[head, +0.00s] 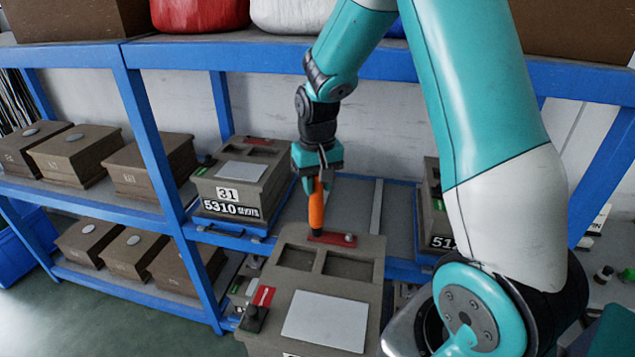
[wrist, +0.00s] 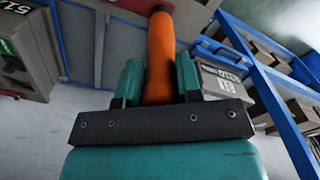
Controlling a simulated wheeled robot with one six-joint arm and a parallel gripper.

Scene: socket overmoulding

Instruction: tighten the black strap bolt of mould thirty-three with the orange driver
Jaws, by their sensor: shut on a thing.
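My gripper (head: 318,168) is shut on the orange driver (head: 316,205), which points down, close to upright. The driver also shows between the fingers in the wrist view (wrist: 160,60). Its dark lower end is at the red strap (head: 335,238) on the far edge of the nearest grey-brown mould (head: 366,262). I cannot tell whether the tip touches a bolt there. A light round bolt head sits at the strap's right end. A black knob-like part (head: 253,318) stands by another red strap (head: 264,296) on this mould's left side. Its number label is cut off by the frame.
Mould 31 (head: 262,185) stands on the blue rack behind left. Another mould, its label starting 51 (head: 434,205), is behind right, partly hidden by my arm. Bare grey shelf (head: 350,195) lies between them. Blue posts (head: 150,140) and several brown boxes (head: 80,155) are at left.

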